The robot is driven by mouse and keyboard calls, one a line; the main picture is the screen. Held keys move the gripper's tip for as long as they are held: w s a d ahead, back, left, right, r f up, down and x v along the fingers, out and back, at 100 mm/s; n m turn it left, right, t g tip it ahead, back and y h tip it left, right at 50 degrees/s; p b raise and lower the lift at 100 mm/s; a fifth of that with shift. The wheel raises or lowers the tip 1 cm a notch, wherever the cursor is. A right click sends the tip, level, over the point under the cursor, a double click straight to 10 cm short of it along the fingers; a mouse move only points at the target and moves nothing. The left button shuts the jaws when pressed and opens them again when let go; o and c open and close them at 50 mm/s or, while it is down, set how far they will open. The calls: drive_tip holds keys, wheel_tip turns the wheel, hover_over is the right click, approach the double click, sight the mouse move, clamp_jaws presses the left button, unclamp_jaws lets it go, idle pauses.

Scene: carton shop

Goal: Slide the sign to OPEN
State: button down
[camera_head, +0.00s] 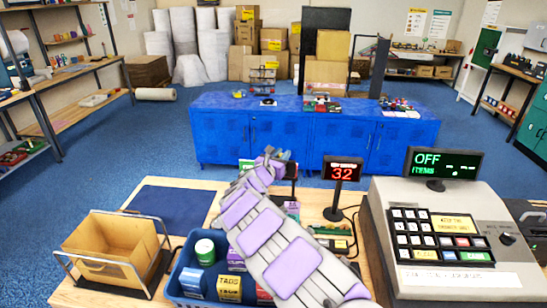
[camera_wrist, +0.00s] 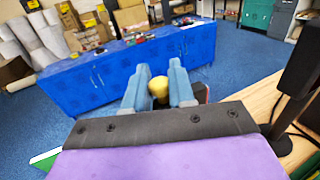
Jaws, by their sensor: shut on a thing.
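My gripper (camera_head: 278,154) reaches over the counter to its far edge in the head view. In the wrist view, my gripper (camera_wrist: 158,72) has its two blue-grey fingers closed around a round yellow knob (camera_wrist: 158,88). A dark part lies just behind and right of the fingers. A green panel (camera_head: 246,164), which looks like part of the sign, shows just left of my gripper. A green and white edge (camera_wrist: 45,159) also shows at lower left in the wrist view. My arm hides most of the sign, and I cannot read its wording.
A display reading 32 (camera_head: 343,170) stands close to the right of my gripper. The cash register (camera_head: 460,278) is farther right. The dark blue mat (camera_head: 170,212) is clear.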

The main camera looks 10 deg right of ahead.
drive_tip(key=shift+s+d, duration=0.2)
drive_tip(key=shift+d, duration=0.55)
drive_tip(key=c, duration=1.3)
unclamp_jaws()
drive_tip(key=shift+f, duration=0.1)
drive_tip(key=shift+o, duration=1.3)
drive_tip(key=shift+a, duration=0.35)
drive_tip(key=p+v, duration=0.3)
drive_tip(key=v, duration=1.4)
drive_tip(key=shift+a, duration=0.3)
